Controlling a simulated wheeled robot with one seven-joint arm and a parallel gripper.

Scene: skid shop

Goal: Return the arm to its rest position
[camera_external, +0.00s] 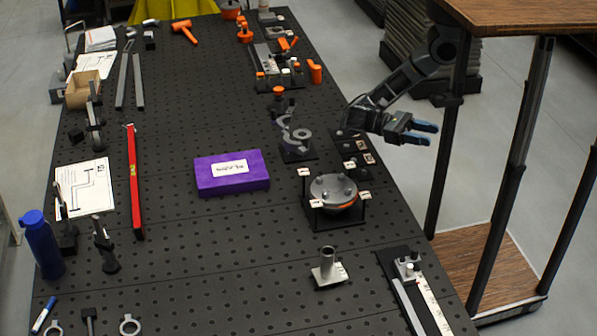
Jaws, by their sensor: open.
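Near my gripper stand a round grey flange on a frame (334,190), a grey curved part on a plate (296,137) and small labelled blocks (352,146). A purple box (231,172) lies mid-bench. A red level (134,185) and blue bottle (42,243) are left.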

